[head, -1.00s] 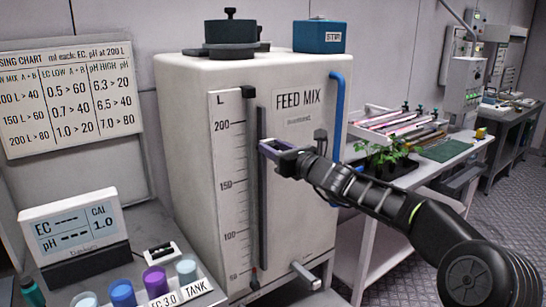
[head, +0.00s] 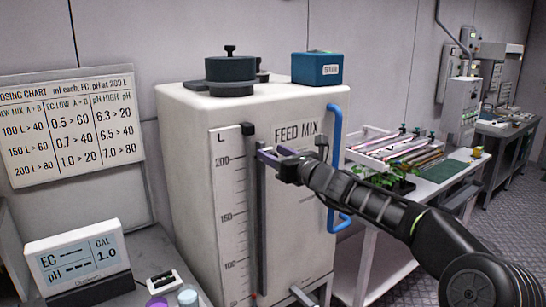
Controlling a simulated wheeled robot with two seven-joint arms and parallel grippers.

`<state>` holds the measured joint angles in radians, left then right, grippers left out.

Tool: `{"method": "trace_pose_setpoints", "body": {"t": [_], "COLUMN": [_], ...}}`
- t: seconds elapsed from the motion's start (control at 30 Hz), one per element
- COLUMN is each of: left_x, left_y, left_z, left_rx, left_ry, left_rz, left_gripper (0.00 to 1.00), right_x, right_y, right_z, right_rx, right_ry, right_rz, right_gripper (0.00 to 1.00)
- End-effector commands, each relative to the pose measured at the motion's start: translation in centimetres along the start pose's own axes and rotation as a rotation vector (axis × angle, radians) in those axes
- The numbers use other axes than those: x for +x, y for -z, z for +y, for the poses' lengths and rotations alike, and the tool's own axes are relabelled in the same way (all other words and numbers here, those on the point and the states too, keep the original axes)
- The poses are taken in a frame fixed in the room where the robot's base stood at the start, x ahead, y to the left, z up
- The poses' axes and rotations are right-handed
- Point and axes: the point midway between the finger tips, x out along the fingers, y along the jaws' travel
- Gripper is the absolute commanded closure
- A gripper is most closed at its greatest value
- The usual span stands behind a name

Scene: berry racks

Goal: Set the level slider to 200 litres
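The white feed tank (head: 185,180) carries a vertical scale (head: 226,200) on its front, marked 200, 150 and 100 from the top down. A dark upright track (head: 262,225) runs just right of the scale. My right gripper (head: 264,154) is at the upper end of this track, about level with the 200 mark or slightly above it. The gripper covers that part of the track. I cannot make out a slider handle or whether the fingers are closed on one. A black cap (head: 248,129) tops the thin line beside the scale. My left gripper is not in view.
A dosing chart (head: 68,125) hangs at left above an EC/pH meter (head: 76,258). A blue pipe (head: 333,165) runs down the tank's right side, behind my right arm. A bench (head: 440,185) with plants and trays stands at right. A blue box (head: 316,69) sits on the tank.

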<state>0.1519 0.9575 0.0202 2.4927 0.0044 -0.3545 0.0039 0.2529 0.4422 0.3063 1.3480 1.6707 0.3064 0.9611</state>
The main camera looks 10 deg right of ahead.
Motion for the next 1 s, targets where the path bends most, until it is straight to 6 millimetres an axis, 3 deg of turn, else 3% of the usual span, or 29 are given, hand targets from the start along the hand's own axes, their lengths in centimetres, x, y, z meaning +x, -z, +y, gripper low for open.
{"method": "trace_pose_setpoints", "body": {"t": [0.47,1.0], "left_x": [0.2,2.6], "left_y": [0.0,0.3], "left_z": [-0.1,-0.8], "left_rx": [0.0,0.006], "left_ry": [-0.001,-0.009], "left_rz": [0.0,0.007], "left_gripper": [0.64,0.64], "right_x": [-0.2,-7.4], "right_y": [0.3,0.3], "right_z": [0.2,0.0], "right_rx": [0.001,0.0], "right_ry": [-0.004,-0.001], "right_rz": [0.003,0.002], "right_gripper": [0.54,0.54]}}
